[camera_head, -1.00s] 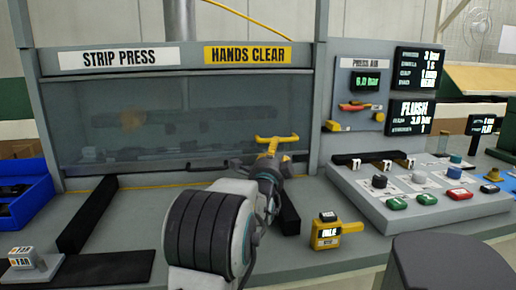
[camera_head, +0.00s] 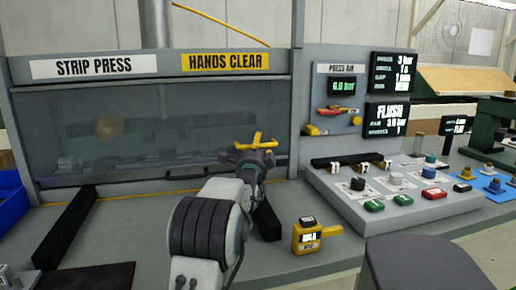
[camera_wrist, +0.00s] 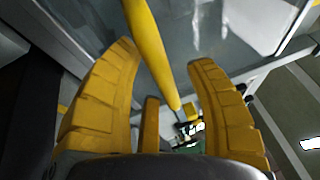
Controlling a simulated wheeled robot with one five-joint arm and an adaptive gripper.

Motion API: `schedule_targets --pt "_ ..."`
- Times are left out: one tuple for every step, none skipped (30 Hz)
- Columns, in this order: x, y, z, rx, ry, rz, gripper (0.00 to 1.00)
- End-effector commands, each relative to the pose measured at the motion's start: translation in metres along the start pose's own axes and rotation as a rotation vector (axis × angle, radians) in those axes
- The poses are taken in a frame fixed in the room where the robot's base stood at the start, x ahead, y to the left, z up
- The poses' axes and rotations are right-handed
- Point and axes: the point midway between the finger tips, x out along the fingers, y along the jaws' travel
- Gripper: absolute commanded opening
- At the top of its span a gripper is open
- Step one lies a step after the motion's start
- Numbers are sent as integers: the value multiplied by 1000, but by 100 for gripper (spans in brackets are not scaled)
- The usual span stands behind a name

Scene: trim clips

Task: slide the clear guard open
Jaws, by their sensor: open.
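The clear guard (camera_head: 130,130) is a see-through panel across the front of the strip press, below its "STRIP PRESS" and "HANDS CLEAR" signs. It appears down, with dark parts visible behind it. My gripper (camera_head: 257,144) is at the guard's lower right. In the wrist view my gripper (camera_wrist: 164,58) has its yellow fingers spread apart. A yellow bar (camera_wrist: 151,50) runs between them, with gaps on both sides. It looks like a handle in front of the clear panel. In the head view I cannot separate handle from fingers clearly.
A control panel (camera_head: 400,208) with knobs and buttons stands to the right. Dark rails (camera_head: 68,228) lie before the guard. A blue bin (camera_head: 10,200) is at the far left.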

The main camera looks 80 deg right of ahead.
Motion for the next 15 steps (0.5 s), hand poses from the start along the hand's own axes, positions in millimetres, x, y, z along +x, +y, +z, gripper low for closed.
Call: schedule_targets --pt "0 0 0 0 0 0 50" --pt "0 0 0 0 0 0 50" --pt "0 0 0 0 0 1 50" --pt "0 0 0 0 0 1 50" --pt "0 0 0 0 0 1 50" --pt "0 0 0 0 0 1 50" --pt "0 0 0 0 0 1 50" --pt "0 0 0 0 0 1 52" --pt "0 0 0 0 0 1 48" --pt "0 0 0 0 0 1 45" --pt "0 0 0 0 0 1 43" --pt "0 0 0 0 0 1 39" --pt "0 0 0 0 0 1 37" --pt "0 0 0 0 0 1 34" --pt "0 0 0 0 0 1 30"
